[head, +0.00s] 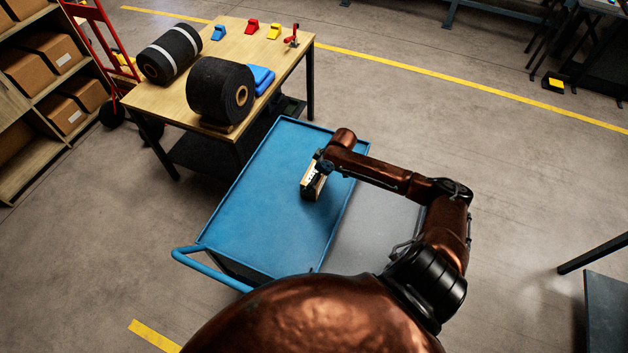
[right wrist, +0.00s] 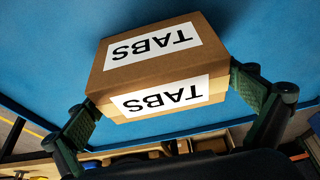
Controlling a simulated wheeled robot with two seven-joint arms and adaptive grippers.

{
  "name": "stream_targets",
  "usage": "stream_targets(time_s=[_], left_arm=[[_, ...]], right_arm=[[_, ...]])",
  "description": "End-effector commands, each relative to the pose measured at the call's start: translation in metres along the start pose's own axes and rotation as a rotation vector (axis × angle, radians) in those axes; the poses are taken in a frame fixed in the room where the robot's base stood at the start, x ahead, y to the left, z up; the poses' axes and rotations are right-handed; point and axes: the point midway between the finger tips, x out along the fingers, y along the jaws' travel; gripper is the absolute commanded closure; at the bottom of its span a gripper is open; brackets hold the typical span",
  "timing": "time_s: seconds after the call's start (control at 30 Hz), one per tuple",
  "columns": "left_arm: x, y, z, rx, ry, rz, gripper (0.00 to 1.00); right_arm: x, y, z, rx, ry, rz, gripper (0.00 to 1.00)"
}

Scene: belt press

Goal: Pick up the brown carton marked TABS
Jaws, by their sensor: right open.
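The brown carton (right wrist: 150,75) marked TABS stands on the blue top of the cart (head: 265,190). In the right wrist view it fills the middle, with white TABS labels on two faces, upside down in the picture. In the head view the carton (head: 307,178) is small and partly hidden by my right gripper (head: 315,182). My right gripper, also in the right wrist view (right wrist: 168,98), is open. One dark green finger is on each side of the carton, with the right finger close to its side. Whether either finger touches it I cannot tell. My left gripper is out of view.
The rest of the blue cart top is bare; its push handle (head: 205,268) is at the near left. A wooden table (head: 255,50) with black belt rolls (head: 220,90) and small coloured items stands behind. A shelf (head: 40,150) with cartons is at the far left.

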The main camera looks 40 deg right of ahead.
Motion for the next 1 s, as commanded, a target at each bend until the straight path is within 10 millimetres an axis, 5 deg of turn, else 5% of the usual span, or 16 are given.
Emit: stream_targets(time_s=[0.2,0.53,1.0], left_arm=[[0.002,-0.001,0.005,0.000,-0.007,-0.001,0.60],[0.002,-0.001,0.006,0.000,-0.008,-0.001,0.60],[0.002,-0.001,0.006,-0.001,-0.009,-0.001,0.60]], right_arm=[[0.032,-0.001,-0.002,-0.001,0.001,-0.001,0.00],[0.038,-0.002,-0.003,-0.005,0.000,-0.001,0.01],[0.038,-0.002,-0.003,-0.005,0.000,-0.001,0.33]])
